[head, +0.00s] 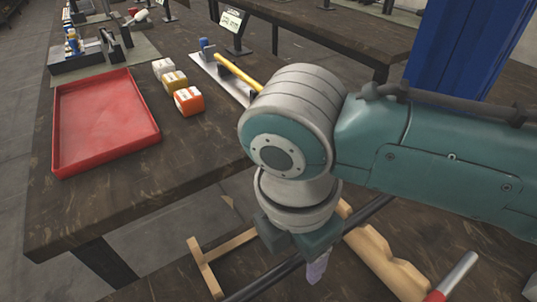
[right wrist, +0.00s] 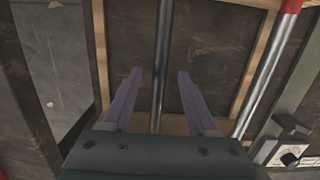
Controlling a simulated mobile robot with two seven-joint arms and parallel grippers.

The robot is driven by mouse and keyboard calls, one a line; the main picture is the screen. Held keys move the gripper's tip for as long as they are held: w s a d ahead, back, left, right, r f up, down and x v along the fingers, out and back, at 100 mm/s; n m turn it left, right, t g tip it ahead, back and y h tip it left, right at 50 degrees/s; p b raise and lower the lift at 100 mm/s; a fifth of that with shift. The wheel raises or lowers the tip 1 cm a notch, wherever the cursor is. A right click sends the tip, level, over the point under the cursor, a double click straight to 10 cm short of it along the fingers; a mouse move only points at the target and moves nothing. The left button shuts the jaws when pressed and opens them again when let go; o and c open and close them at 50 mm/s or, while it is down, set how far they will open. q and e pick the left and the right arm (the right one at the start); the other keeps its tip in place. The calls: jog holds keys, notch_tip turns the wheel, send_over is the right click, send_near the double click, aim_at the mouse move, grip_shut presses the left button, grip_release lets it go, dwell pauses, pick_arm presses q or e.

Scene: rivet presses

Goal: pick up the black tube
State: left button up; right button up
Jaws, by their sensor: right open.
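The black tube (head: 265,283) lies across a wooden rack (head: 205,266) at the bottom of the head view, running up to the right behind my right gripper. In the right wrist view the dark tube (right wrist: 162,45) runs lengthwise between the two purple fingers. My right gripper (head: 318,270) points down over the middle of the tube. Its fingers (right wrist: 158,82) are apart, one on each side of the tube in the picture. I cannot tell how far above the tube they are. My left gripper is not in view.
A silver tube with a red part (head: 458,276) lies to the right, also in the right wrist view (right wrist: 270,75). A red tray (head: 104,120), small boxes (head: 188,100) and a yellow tube (head: 238,72) sit on the table behind. A blue cabinet (head: 462,45) stands at back right.

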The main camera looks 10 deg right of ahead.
jog(key=shift+c, duration=0.4)
grip_shut()
